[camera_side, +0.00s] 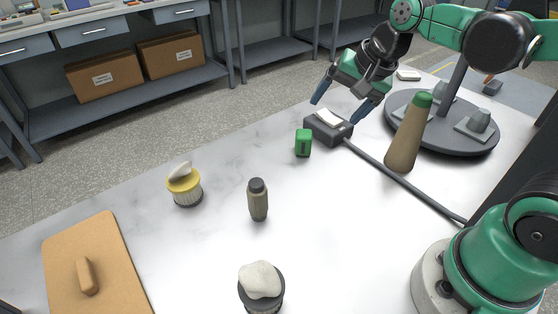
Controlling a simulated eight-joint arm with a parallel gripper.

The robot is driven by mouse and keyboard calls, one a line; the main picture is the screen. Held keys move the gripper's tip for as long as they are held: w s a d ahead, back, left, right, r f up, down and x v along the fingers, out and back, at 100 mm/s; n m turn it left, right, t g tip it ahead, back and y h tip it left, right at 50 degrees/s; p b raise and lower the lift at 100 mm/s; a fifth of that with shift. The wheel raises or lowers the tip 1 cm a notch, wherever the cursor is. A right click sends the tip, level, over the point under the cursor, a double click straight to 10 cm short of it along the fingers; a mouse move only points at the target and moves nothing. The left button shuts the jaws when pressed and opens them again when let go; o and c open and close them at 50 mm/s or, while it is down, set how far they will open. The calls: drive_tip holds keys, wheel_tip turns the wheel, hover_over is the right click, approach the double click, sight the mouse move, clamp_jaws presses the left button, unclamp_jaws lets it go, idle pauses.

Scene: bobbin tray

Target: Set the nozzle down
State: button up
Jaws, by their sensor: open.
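My gripper (338,106) is open, with its two blue fingertips apart. It is over the back of the table, by a dark box with a white top (328,124). I see nothing held between the fingers. I cannot tell for certain which thing is the nozzle. A tan cone with a green top (405,142) stands upright right of the gripper, in front of a round dark tray (443,146). A small green block (303,142) stands just in front of the dark box.
A dark bottle (258,200), a yellow-rimmed container (186,187) and a dark cup with a pale lump (261,287) stand on the white table. A wooden board (110,250) bears a small block. A dark cable (405,183) runs right from the box. The table's middle is mostly free.

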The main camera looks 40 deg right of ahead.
drive_tip(key=s+n, duration=0.1)
drive_tip(key=n, duration=0.2)
drive_tip(key=s+a+f+n+t, duration=0.1)
drive_tip(key=n, duration=0.3)
drive_tip(key=s+a+n, duration=0.1)
drive_tip(key=n, duration=0.2)
drive_tip(key=shift+s+f+n+t+h, duration=0.2)
drive_tip(key=shift+n+t+h, duration=0.1)
drive_tip(key=shift+t+h, duration=0.1)
